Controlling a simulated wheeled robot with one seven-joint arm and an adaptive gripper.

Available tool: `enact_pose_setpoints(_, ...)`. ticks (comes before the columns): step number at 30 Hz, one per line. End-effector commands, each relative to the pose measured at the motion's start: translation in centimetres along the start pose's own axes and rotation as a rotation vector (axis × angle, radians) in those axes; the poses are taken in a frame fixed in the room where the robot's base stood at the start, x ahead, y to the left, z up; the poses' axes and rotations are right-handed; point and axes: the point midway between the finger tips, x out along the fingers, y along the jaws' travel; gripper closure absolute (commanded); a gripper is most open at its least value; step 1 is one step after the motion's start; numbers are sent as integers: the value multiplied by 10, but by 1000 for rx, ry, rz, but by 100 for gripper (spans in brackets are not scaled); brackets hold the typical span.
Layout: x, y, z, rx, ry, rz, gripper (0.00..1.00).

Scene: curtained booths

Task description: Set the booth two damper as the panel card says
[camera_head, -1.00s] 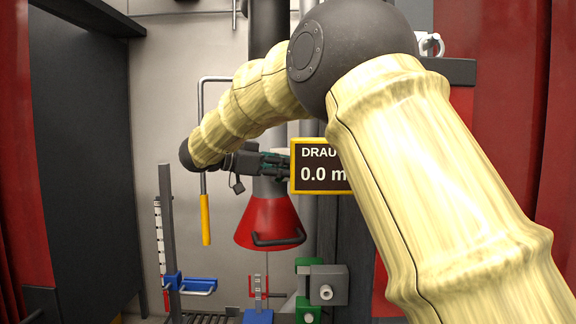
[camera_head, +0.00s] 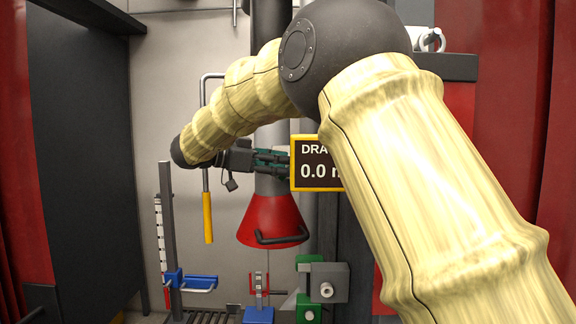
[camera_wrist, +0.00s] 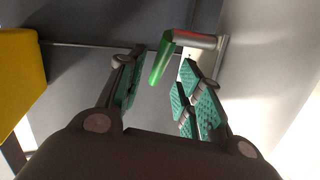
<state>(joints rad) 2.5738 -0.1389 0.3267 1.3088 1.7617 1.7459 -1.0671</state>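My gripper (camera_head: 272,161) reaches in front of the dark vertical duct (camera_head: 270,110), above the red hood (camera_head: 273,221). In the wrist view my gripper (camera_wrist: 160,88) is open, with green-padded fingers apart. A lever with a green grip (camera_wrist: 161,62) and a silver arm (camera_wrist: 195,40) is just beyond the fingers. Its grip lies in the gap between them in the picture; I see no contact. I cannot tell whether this is the damper of booth two. The yellow-framed draught display (camera_head: 316,164) reads 0.0, partly hidden by my arm. No panel card is readable.
A yellow-handled rod (camera_head: 208,217) hangs left of the duct. Below stand a post with a blue bracket (camera_head: 190,282), a small tagged blue stand (camera_head: 259,314) and a grey-green clamp block (camera_head: 326,284). Dark panels and red curtains (camera_head: 490,100) flank the booth.

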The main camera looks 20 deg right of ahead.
Motion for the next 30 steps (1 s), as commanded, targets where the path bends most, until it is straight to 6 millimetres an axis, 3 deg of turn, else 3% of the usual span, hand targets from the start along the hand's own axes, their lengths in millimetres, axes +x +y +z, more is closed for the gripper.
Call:
enact_pose_setpoints(6, -43, -1, 1, 0, -1, -2, 65)
enact_pose_setpoints(15, -84, 0, 0, 1, -1, -2, 65)
enact_pose_setpoints(30, -93, 0, 0, 1, -1, 0, 65)
